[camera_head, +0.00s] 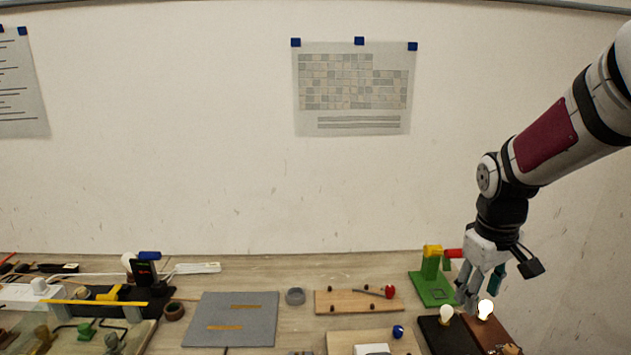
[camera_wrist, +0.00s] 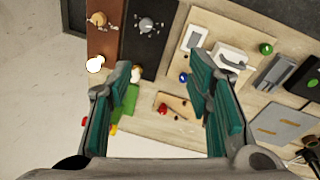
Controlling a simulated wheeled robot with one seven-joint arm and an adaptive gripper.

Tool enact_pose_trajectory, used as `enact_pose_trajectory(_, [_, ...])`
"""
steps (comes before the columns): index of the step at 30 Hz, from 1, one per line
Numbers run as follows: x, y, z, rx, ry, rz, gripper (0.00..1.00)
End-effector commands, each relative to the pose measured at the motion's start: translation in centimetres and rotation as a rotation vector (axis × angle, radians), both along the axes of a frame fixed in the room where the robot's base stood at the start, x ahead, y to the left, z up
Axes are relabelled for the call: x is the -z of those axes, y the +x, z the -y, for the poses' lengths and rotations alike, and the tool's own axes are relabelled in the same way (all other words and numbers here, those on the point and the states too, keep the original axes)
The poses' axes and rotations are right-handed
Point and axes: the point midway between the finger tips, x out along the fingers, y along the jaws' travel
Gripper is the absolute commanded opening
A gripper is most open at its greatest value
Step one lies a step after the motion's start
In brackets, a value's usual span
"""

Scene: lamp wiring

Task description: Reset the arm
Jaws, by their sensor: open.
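My gripper (camera_head: 481,290) hangs at the right over the table, fingers pointing down, just above and behind two bulbs. In the wrist view its teal-padded fingers (camera_wrist: 160,67) are spread apart with nothing held between them. A glowing bulb (camera_head: 485,308) stands on a brown board (camera_head: 497,335); it also shows in the wrist view (camera_wrist: 95,64). A paler bulb (camera_head: 446,314) stands on a black base (camera_head: 440,338). In the wrist view this bulb is partly hidden by the left finger.
A green stand (camera_head: 433,287) with a yellow top and red part is close left of my gripper. A wooden board (camera_head: 345,301) with a red knob (camera_head: 389,291), a blue ball (camera_head: 398,331) and a grey mat (camera_head: 232,318) lie farther left. The far left is cluttered. The air above the table is clear.

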Motion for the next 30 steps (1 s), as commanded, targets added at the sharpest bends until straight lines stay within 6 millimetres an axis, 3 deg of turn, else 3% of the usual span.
enact_pose_trajectory(1, [-1.7,-0.9,-1.1,0.011,-0.010,0.028,0.46])
enact_pose_trajectory(6, [-5.7,-4.4,-4.0,0.075,-0.014,0.111,0.46])
enact_pose_trajectory(13, [-9.4,-10.0,-7.6,0.158,0.029,0.231,0.46])
enact_pose_trajectory(21, [-10.8,-16.3,-10.7,0.235,0.136,0.350,0.46])
enact_pose_trajectory(25, [-10.8,-18.0,-11.4,0.256,0.179,0.377,0.46])
enact_pose_trajectory(30, [-10.7,-18.9,-11.7,0.267,0.202,0.391,0.46])
